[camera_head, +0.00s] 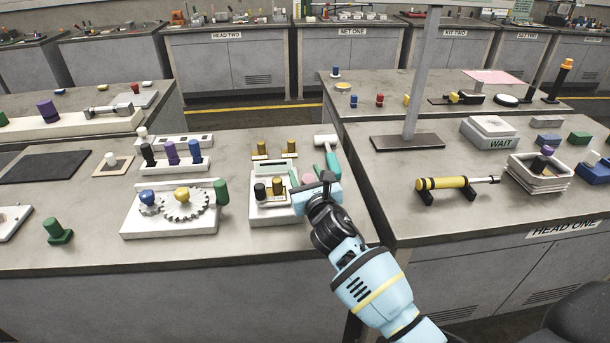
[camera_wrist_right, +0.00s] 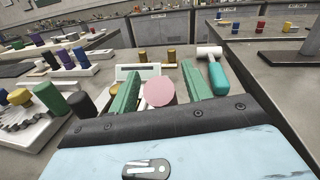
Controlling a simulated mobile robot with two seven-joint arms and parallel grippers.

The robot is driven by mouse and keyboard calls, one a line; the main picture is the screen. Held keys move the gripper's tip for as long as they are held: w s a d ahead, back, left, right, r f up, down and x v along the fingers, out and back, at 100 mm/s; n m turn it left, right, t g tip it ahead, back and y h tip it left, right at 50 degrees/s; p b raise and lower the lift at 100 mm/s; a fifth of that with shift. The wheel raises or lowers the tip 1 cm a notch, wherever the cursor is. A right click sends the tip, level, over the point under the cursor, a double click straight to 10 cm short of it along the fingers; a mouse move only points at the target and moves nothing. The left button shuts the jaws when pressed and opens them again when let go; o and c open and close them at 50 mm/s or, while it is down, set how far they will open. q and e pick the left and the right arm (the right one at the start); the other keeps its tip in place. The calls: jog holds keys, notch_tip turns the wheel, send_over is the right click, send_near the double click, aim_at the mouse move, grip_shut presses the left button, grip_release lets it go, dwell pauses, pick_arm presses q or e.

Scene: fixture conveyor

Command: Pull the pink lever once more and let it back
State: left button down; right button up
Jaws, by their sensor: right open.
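The pink lever's round knob (camera_head: 308,179) stands on a white fixture box (camera_head: 262,216) on the near bench. In the head view my right gripper (camera_head: 310,186) is over the fixture's right side and partly hides the knob. In the right wrist view the knob (camera_wrist_right: 159,92) sits between the two green fingers of the open gripper (camera_wrist_right: 158,77). I cannot tell whether either finger touches it. The lever's stem is hidden. My left gripper is not in view.
A hammer (camera_head: 332,160) with a teal handle lies just right and behind the fixture. Black and brown knobs (camera_head: 269,188) stand on its left part. A white gear plate (camera_head: 170,222) with a green cylinder (camera_head: 221,192) is to the left. Bare bench lies in front.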

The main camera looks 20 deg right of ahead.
jog(key=shift+w, duration=0.2)
